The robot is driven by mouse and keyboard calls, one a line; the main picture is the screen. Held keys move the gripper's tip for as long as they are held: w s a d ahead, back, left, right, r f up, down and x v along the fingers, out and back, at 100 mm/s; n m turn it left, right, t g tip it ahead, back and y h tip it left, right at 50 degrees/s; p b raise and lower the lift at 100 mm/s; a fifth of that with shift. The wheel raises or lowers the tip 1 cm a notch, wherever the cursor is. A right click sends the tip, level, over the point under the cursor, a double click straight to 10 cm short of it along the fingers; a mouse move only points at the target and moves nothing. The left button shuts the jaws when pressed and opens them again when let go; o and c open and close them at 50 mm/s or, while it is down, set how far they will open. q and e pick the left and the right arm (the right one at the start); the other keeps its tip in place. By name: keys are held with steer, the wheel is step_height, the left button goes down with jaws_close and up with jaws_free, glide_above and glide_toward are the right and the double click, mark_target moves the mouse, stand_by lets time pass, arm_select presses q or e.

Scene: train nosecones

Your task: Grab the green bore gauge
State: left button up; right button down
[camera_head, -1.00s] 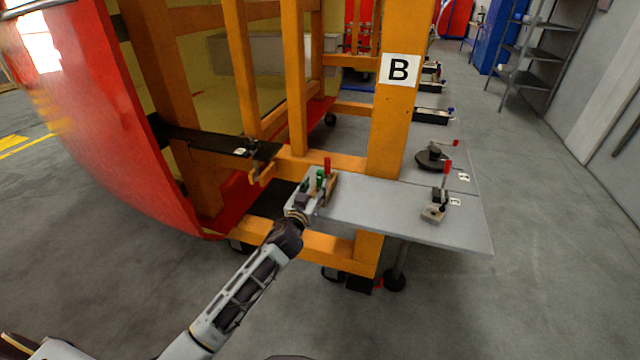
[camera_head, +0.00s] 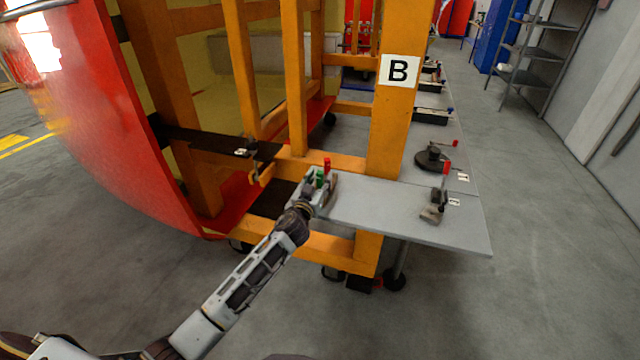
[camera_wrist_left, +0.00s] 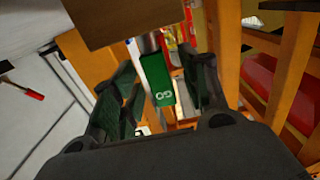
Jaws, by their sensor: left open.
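The green bore gauge (camera_wrist_left: 156,79) stands between the two spread fingers of my left gripper (camera_wrist_left: 160,95) in the left wrist view; white "GO" lettering shows on it. The fingers lie on either side of it, and I cannot tell whether either one touches it. In the head view the green gauge (camera_head: 320,178) shows small at the left end of the grey table, partly hidden by my left gripper (camera_head: 312,185). A red-topped piece (camera_head: 327,164) stands right beside it. My right gripper is not in view.
The grey table (camera_head: 390,211) carries a red-handled clamp (camera_head: 434,205) and a dark round fixture (camera_head: 433,158) at right. An orange post marked B (camera_head: 391,130) rises behind the table. The red curved shell (camera_head: 90,120) fills the left. A tan block (camera_wrist_left: 110,18) is close above the fingers.

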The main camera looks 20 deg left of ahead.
arm_select(q)
steer(key=shift+w, duration=0.5)
jaws_close()
